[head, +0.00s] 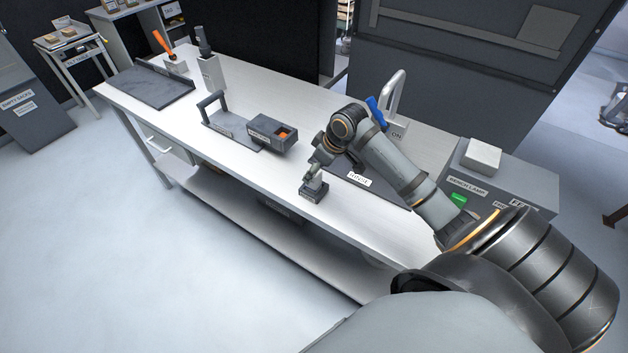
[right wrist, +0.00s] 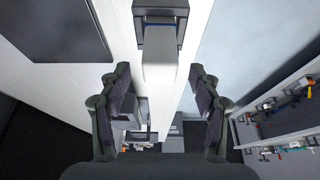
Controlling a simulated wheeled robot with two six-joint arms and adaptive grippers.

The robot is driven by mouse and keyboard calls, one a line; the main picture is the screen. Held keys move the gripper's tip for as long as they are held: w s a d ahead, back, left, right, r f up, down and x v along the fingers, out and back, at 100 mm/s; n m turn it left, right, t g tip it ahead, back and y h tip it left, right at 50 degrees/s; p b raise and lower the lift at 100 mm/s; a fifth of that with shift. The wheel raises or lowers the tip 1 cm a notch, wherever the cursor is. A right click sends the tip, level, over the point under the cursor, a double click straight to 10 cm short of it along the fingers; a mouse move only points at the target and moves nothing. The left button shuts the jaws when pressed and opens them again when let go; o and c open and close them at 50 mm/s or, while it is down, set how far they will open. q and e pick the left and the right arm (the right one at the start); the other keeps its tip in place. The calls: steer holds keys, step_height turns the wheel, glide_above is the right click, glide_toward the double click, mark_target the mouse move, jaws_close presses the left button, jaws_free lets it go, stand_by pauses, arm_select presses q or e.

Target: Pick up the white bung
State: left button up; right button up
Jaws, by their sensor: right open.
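A pale, whitish upright block (right wrist: 160,62), which looks like the white bung, rises from a small dark holder (right wrist: 160,22) in the right wrist view. In the head view the dark holder (head: 314,193) stands at the table's front edge, and the pale piece above it is small and partly hidden by my gripper. My right gripper (head: 315,172) is just above the holder. In the right wrist view my right gripper (right wrist: 160,95) is open, its fingers on either side of the block's line and apart from it. My left gripper is out of view.
A dark mat (head: 358,180) lies behind my gripper. A dark tray with a handle (head: 228,132) and a box with an orange part (head: 272,133) stand to the left. A white tap-like fixture with a blue lever (head: 396,100) and a grey labelled box (head: 505,185) are right.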

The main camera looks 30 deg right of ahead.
steer(key=shift+x, duration=1.05)
steer(key=c, duration=1.3)
steer(key=shift+r, duration=0.15)
